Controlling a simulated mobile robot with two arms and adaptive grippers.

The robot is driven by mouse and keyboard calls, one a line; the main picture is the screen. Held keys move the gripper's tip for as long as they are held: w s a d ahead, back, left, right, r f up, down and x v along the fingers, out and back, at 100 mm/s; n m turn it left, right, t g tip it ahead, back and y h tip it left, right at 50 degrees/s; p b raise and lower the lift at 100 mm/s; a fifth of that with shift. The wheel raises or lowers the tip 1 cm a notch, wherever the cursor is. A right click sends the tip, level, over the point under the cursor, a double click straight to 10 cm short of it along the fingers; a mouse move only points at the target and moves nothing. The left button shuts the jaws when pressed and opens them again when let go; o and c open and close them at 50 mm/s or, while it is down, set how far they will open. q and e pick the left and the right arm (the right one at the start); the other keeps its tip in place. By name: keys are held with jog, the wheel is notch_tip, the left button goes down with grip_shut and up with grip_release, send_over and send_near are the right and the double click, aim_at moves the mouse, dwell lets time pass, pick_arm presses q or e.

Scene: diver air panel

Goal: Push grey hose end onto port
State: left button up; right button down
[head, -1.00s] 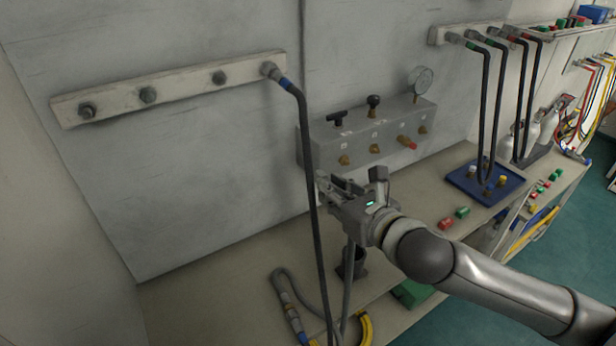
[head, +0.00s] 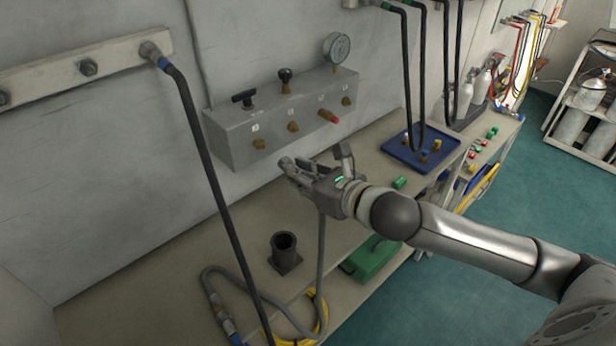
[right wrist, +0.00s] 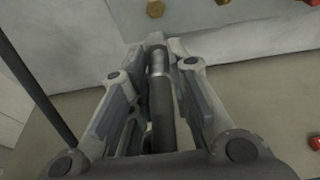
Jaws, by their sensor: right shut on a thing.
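My right gripper (head: 290,165) is shut on the grey hose end (right wrist: 160,95), which lies lengthwise between the fingers in the right wrist view. The grey hose (head: 321,245) hangs from the gripper and loops over the bench. The grey air panel (head: 225,137) carries a row of brass ports, including the leftmost port (head: 258,143) and a second port (head: 293,126). One port has a red cap (head: 329,116). The hose end is apart from the panel, in front of and below the ports. A brass port (right wrist: 155,9) shows beyond the fingertips. My left gripper is out of view.
A black hose (head: 205,165) hangs in front of the panel's left side. A dark cup-like holder (head: 284,254) stands on the bench, with a green box (head: 371,257) to its right. A blue tray (head: 398,152) lies farther right. A gauge (head: 337,47) tops the panel.

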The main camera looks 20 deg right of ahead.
aim_at(285, 158)
jog(key=shift+w+a, duration=0.15)
jog(key=shift+w, duration=0.55)
jog(key=shift+w+a+r, duration=0.1)
jog(key=shift+w+a, duration=0.25)
jog(key=shift+w, duration=0.3)
jog(key=shift+w+a, duration=0.2)
jog(key=shift+w, duration=0.4)
jog(key=shift+w+a, duration=0.2)
jog(key=shift+w, duration=0.35)
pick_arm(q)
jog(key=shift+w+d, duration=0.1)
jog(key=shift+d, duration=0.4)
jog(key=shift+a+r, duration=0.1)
pick_arm(e)
jog(key=shift+s, duration=0.1)
pick_arm(q)
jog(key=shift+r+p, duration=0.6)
jog(key=shift+p, duration=0.05)
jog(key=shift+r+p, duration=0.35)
pick_arm(e)
jog(key=shift+w+a, duration=0.2)
jog(key=shift+w, duration=0.35)
jog(key=shift+w+a, duration=0.15)
jog(key=shift+w, duration=0.4)
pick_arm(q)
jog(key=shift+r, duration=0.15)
pick_arm(e)
jog(key=shift+w+r, duration=0.15)
jog(key=shift+r, duration=0.1)
